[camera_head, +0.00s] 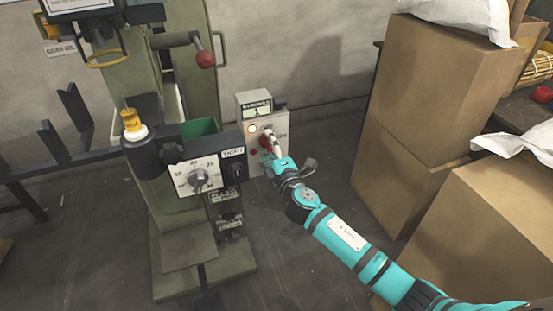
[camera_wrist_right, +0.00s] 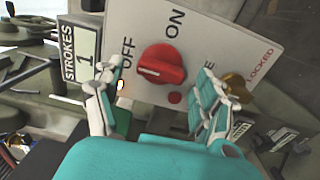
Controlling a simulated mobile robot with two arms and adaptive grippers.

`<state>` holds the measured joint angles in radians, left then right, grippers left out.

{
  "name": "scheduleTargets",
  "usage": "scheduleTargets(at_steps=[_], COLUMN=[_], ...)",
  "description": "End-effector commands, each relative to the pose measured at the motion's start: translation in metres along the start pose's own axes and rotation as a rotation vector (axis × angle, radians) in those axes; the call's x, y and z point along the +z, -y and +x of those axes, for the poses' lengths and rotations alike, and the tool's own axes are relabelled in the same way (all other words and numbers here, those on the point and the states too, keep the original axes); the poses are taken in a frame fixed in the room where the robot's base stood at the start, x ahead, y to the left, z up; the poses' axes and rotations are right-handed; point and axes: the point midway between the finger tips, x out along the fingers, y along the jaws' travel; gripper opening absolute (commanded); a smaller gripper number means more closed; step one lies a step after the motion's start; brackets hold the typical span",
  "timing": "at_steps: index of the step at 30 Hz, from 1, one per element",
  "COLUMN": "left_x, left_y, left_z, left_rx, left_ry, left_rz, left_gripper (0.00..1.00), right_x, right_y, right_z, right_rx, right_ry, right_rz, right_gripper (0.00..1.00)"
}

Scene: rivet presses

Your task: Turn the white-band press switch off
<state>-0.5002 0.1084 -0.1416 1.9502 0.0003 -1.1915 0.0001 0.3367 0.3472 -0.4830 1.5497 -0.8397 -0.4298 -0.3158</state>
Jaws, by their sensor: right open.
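The press switch is a red knob (camera_wrist_right: 162,65) on a pale panel (camera_wrist_right: 220,30) marked OFF and ON. A white mark lies on the knob's left side in the wrist view; I cannot tell for sure which label it points at. In the head view the grey switch box (camera_head: 243,107) stands right of the green press (camera_head: 215,255). My right gripper (camera_head: 276,146) is in front of that box and partly covers its face. In the wrist view my right gripper (camera_wrist_right: 160,82) is open, with one finger on each side of the knob. A white ring (camera_head: 136,133) sits under a yellow cap on the press.
A STROKES counter (camera_wrist_right: 84,55) reading 1 is beside the knob. Cardboard boxes (camera_head: 405,150) stand close on the right of my arm. The floor between press and boxes is clear.

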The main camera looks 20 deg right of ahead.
Motion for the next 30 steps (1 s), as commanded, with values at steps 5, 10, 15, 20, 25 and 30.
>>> scheduleTargets(at_steps=[5, 10, 15, 20, 25, 30], left_x=[0.0, 0.0, 0.0, 0.0, 0.0, 0.0], left_y=[0.0, 0.0, 0.0, 0.0, -0.001, -0.001], left_z=[0.0, 0.0, 0.0, 0.0, 0.0, 0.0], left_rx=[0.0, 0.0, 0.0, 0.0, 0.0, 0.001], left_ry=[0.001, 0.001, 0.001, 0.001, 0.001, 0.001], left_rz=[0.001, 0.001, 0.001, 0.001, 0.001, 0.001], left_gripper=[0.68, 0.68, 0.68, 0.68, 0.68, 0.68], right_x=[0.0, 0.0, -0.001, 0.0, 0.0, 0.0], right_y=[0.002, 0.002, 0.002, 0.001, 0.001, 0.001], right_z=[-0.036, -0.073, -0.099, -0.11, -0.111, -0.111], right_rx=[-0.004, -0.005, -0.004, -0.003, -0.002, -0.002], right_ry=[-0.002, -0.002, -0.001, 0.0, 0.0, 0.0], right_rz=[0.001, 0.0, 0.0, 0.0, 0.0, -0.001], right_gripper=[0.73, 0.73, 0.73, 0.73, 0.73, 0.73])
